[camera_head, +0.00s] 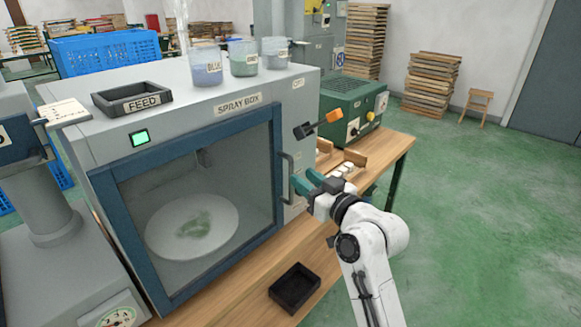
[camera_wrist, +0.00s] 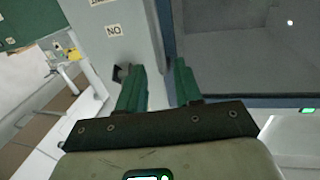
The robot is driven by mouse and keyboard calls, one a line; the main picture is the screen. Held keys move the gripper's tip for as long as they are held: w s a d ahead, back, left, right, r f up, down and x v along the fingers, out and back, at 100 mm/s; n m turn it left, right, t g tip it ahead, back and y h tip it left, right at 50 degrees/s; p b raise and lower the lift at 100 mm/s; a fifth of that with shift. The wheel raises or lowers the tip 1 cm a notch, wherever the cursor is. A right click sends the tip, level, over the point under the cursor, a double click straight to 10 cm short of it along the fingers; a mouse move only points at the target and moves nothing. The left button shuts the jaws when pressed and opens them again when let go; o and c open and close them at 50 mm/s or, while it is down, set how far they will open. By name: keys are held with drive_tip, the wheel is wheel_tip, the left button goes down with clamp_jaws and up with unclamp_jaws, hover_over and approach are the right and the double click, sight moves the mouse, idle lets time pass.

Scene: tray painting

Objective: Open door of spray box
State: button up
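The spray box (camera_head: 185,100) is a grey cabinet with a blue-framed glass door (camera_head: 200,190). The door looks shut; a round white plate (camera_head: 192,228) with a green patch shows behind the glass. A dark vertical handle (camera_head: 287,178) stands on the door's right edge. My gripper (camera_head: 303,183) has teal fingers and is just right of the handle, at about its height. In the wrist view my gripper (camera_wrist: 158,70) has its two fingers apart, facing the box front (camera_wrist: 115,22) and the door frame. I cannot tell whether the handle lies between the fingers.
A black tray (camera_head: 294,288) lies on the wooden table (camera_head: 235,290) before the door. A green machine (camera_head: 350,105) stands behind.

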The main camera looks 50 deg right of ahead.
sight(293, 171)
drive_tip(key=w, duration=0.4)
drive_tip(key=w+d, duration=0.1)
drive_tip(key=w, duration=0.1)
drive_tip(key=shift+p, duration=0.35)
clamp_jaws()
